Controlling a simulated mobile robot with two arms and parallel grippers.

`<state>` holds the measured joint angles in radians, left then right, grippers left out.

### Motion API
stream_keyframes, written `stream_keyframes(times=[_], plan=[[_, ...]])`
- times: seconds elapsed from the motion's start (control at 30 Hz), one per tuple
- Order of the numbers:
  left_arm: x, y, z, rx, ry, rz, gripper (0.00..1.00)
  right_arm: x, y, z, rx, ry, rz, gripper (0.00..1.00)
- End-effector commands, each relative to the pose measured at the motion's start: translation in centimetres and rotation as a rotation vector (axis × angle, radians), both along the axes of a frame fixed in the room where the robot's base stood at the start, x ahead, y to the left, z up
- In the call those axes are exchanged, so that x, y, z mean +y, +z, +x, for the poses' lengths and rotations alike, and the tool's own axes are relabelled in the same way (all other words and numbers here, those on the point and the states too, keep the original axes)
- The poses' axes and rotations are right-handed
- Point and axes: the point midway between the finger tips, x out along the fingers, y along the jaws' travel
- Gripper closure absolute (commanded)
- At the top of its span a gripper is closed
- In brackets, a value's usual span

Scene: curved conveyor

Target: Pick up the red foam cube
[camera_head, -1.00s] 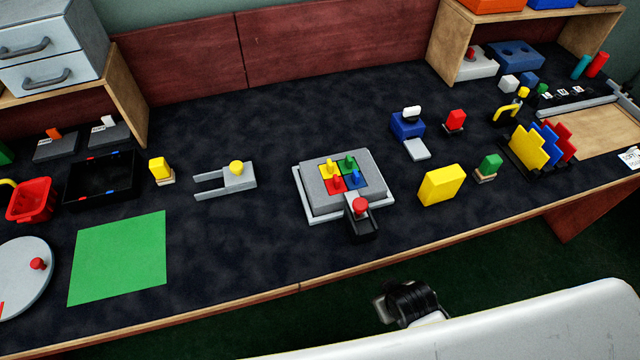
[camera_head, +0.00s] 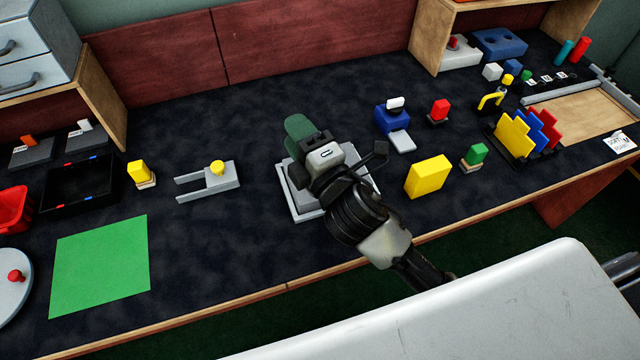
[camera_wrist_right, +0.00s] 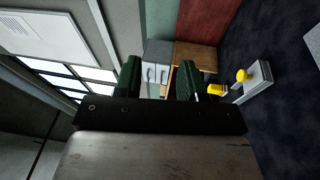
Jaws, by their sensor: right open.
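A small red block (camera_head: 440,108), the likeliest red foam cube, stands on a dark base right of the table's middle in the head view. I cannot tell its material. My right gripper (camera_head: 338,142) is over the grey platform (camera_head: 306,208), left of and nearer than the red block, and hides the coloured pieces there. Its green-padded fingers (camera_wrist_right: 158,80) are spread with nothing between them in the right wrist view. The red block is not seen in that view. My left gripper is in neither view.
A blue device (camera_head: 392,122) stands just left of the red block. A yellow block (camera_head: 428,176) and a green block (camera_head: 475,153) stand nearer the front edge. Coloured upright plates (camera_head: 515,135) are to the right. Dark table lies clear behind my gripper.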

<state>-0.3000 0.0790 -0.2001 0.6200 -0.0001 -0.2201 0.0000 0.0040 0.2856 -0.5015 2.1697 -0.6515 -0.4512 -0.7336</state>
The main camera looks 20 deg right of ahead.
Motion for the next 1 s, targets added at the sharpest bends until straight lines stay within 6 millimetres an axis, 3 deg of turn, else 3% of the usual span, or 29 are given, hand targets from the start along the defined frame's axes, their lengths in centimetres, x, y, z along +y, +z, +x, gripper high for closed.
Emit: stream_keyframes(times=[0.03,0.1,0.23,0.3,0.4,0.47,0.57,0.6,0.7,0.8,0.9,1.0], plan=[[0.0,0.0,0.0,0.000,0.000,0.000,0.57,2.3,2.5,0.3,-0.183,0.078,-0.158,0.60],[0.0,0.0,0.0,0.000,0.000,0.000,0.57,5.8,4.9,-0.3,-0.449,0.182,-0.392,0.60],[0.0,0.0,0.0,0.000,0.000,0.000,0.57,11.4,6.2,-2.8,-0.955,0.361,-0.830,0.60],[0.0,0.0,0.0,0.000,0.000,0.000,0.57,13.5,5.1,-4.3,-1.229,0.459,-1.059,0.60],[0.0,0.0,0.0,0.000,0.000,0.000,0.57,14.7,1.7,-5.5,-1.617,0.621,-1.372,0.60],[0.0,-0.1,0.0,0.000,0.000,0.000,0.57,14.2,-0.8,-5.4,-1.843,0.740,-1.545,0.60],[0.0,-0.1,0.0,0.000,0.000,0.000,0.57,11.2,-5.0,-4.1,-2.193,1.000,-1.792,0.60],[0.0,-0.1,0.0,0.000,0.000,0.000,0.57,9.4,-6.3,-3.2,2.258,-1.100,1.823,0.60],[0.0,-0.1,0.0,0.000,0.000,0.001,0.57,4.2,-8.2,-0.6,1.962,-1.148,1.529,0.60],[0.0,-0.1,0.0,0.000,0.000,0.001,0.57,-0.5,-8.4,1.5,1.747,-1.209,1.314,0.60],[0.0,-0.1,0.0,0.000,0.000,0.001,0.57,-3.7,-8.0,2.7,1.618,-1.259,1.183,0.60],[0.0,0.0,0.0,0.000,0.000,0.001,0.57,-5.1,-8.0,3.2,1.564,-1.284,1.122,0.60]])
